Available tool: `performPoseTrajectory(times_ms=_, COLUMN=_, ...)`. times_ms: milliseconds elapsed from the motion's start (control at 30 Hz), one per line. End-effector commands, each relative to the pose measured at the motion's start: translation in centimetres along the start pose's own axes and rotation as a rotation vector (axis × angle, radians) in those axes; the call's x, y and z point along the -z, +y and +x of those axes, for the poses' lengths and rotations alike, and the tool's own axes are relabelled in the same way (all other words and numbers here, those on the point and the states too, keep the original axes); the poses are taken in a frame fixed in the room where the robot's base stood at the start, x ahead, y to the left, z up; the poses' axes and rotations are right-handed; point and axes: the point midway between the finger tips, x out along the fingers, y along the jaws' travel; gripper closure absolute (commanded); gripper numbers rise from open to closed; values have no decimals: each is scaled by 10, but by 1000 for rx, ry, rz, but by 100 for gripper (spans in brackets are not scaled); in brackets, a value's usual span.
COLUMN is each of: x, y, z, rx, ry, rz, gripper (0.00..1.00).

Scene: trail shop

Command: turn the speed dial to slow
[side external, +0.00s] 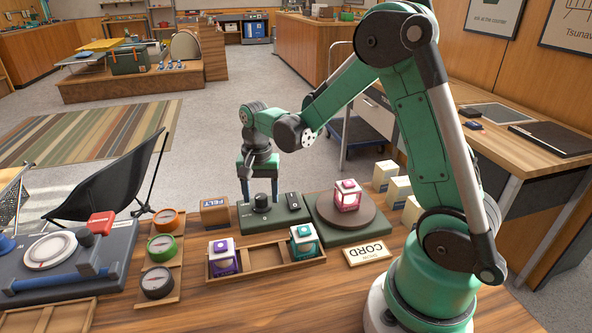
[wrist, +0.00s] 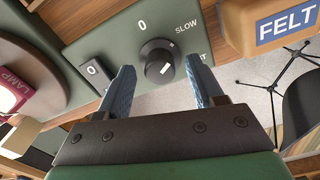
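The speed dial is a round black knob (side external: 261,204) on a dark green control panel (side external: 246,222). My gripper (side external: 259,187) points down over the panel. In the wrist view my gripper (wrist: 160,80) is open, its blue fingers apart on either side of the knob; contact cannot be told.
A black switch (side external: 293,201) sits beside the dial. A turntable (side external: 367,222) carries a pink lantern (side external: 347,196). A wooden tray (side external: 264,261) with two lanterns stands in front. A FELT box (side external: 214,212) is close on the left, and a CORD sign (side external: 367,252) lies front right.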

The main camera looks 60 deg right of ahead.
Motion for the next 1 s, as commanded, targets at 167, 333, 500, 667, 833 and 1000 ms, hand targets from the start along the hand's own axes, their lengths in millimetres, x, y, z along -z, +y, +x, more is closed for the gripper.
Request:
performPoseTrajectory(times_ms=167, x=0, y=0, z=0, rx=0, ry=0, rz=0, gripper=34)
performPoseTrajectory(times_ms=333, x=0, y=0, z=-2, rx=0, ry=0, rz=-1, gripper=34)
performPoseTrajectory(times_ms=500, x=0, y=0, z=-21, rx=0, ry=0, rz=0, gripper=34)
performPoseTrajectory(times_ms=667, x=0, y=0, z=-43, rx=0, ry=0, rz=0, gripper=34)
performPoseTrajectory(times_ms=833, x=0, y=0, z=-55, rx=0, ry=0, rz=0, gripper=34)
performPoseTrajectory(times_ms=1000, x=0, y=0, z=-56, rx=0, ry=0, rz=0, gripper=34)
